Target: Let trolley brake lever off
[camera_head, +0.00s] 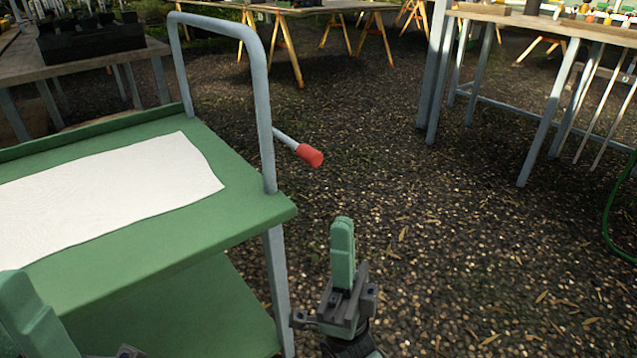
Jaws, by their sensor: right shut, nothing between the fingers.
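The trolley (237,212) is green with a grey tube frame and stands at the left. Its brake lever (310,155) is a short light rod with a red grip, sticking out from the handle post to the right and slightly down. My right gripper (342,228) is shut and empty, below the lever and a little to its right, apart from it and from the trolley. Its green fingers point up in the picture. Part of my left gripper (30,315) shows at the lower left corner, in front of the trolley; its fingertips are not clear enough to tell their state.
A white sheet (110,185) lies on the trolley's top. The grey handle (258,75) rises at its end. A bench (560,27) stands at the right, a trestle table (290,8) at the back. The gravel between is clear. A green hose (608,215) hangs at the right edge.

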